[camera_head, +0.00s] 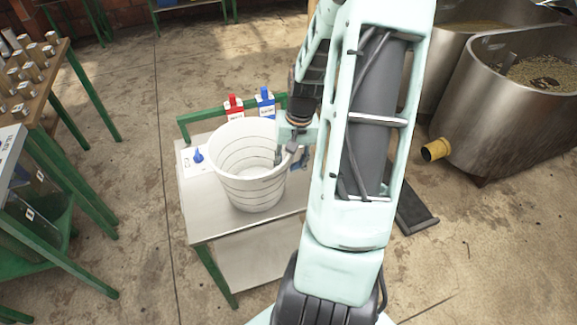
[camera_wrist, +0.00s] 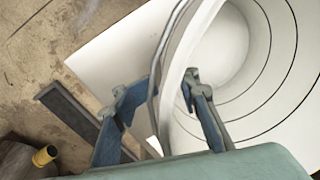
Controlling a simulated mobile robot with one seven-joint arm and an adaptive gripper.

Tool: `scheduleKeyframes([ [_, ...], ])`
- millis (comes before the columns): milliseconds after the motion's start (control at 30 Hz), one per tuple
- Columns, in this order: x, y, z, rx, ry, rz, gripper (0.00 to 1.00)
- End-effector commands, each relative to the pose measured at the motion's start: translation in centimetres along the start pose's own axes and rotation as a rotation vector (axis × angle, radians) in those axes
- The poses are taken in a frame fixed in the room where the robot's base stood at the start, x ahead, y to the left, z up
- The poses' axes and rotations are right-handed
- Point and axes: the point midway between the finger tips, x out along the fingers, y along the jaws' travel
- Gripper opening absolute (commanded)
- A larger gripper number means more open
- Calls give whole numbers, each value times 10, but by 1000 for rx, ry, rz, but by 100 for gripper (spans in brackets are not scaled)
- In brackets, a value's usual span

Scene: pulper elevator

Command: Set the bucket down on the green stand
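The white bucket (camera_head: 250,185), with dark rings around its inside, is upright over the light top of the green-framed stand (camera_head: 205,222). Its base appears at or very near the top; I cannot tell for certain whether it touches. My gripper (camera_head: 290,155) is at the bucket's right rim, with one finger inside and one outside. In the wrist view my gripper (camera_wrist: 172,85) is closed across the bucket's rim (camera_wrist: 178,55), which runs between the blue fingers. The bucket's inside looks empty. The stand's top (camera_wrist: 115,60) shows beside the bucket.
Metal vats (camera_head: 500,110) are at right. A table with metal pieces (camera_head: 45,85) is at left. Floor lies between.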

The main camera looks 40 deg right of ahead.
Motion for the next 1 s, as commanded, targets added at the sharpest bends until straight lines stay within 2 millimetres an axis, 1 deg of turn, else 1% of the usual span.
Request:
scheduleKeyframes([
  [33, 0, 0, 0, 0, 0, 0, 37],
  [67, 0, 0, 0, 0, 0, 0, 40],
  [333, 0, 0, 0, 0, 0, 0, 40],
  [467, -9, 1, -1, 1, 2, 1, 40],
  [567, -23, 1, -1, 0, 4, 2, 40],
  [900, -92, 0, -2, 0, 6, 2, 40],
  [1000, -106, 0, -1, 0, 3, 2, 40],
])
